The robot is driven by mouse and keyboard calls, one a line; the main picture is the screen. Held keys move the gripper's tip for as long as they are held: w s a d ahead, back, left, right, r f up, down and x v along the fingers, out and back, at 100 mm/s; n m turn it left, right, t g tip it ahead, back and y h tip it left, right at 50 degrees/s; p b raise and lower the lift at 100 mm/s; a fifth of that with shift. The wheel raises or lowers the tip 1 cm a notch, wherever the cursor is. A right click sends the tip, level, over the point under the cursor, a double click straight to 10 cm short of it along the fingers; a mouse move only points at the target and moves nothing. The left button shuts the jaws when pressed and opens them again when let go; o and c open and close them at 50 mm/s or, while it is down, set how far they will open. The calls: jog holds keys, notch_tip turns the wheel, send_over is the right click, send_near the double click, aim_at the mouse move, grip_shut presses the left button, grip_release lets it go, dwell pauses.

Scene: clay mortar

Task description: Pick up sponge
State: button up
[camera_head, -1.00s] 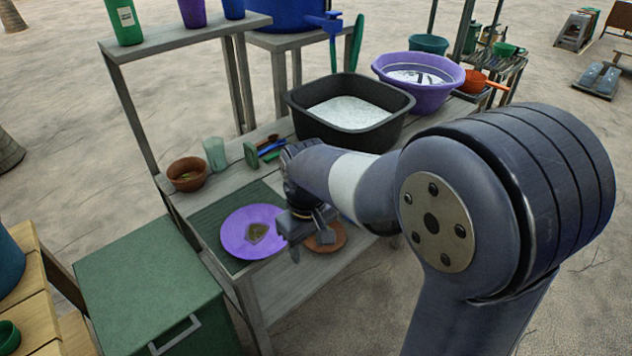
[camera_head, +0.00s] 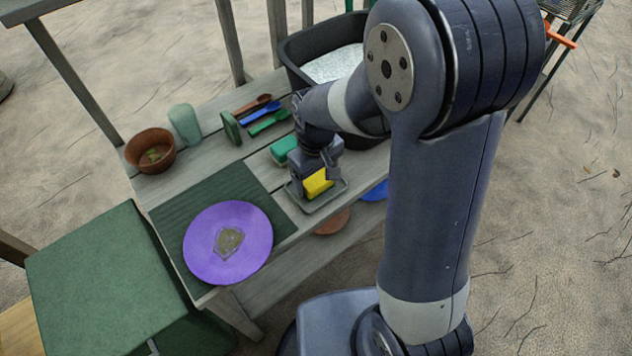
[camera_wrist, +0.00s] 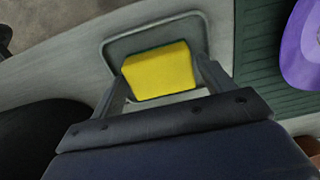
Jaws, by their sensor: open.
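A yellow sponge (camera_head: 319,183) with a dark green underside lies in a shallow grey tray (camera_head: 328,202) near the front edge of the wooden counter. It also shows in the wrist view (camera_wrist: 160,72), with the tray's rim (camera_wrist: 112,47) around it. My gripper (camera_head: 312,180) is low over the tray, pointing down at the sponge. In the wrist view its open fingers (camera_wrist: 160,85) stand on either side of the sponge's near end. Whether they touch it cannot be told. My arm hides part of the counter behind.
A purple plate (camera_head: 200,245) with a brownish patch lies on a dark green mat (camera_head: 185,210) to the left. A green block (camera_head: 284,149), several utensils (camera_head: 268,121) and a black basin (camera_head: 298,68) are behind. A brown bowl (camera_head: 135,150) and greenish cup (camera_head: 184,122) stand back left.

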aim_at(316, 178)
jog(key=shift+f, duration=0.55)
jog(key=c, duration=0.7)
notch_tip(316, 178, up, 10)
jog(key=shift+r+p, duration=0.1)
jog(key=shift+p, duration=0.65)
jog(key=shift+c, duration=0.2)
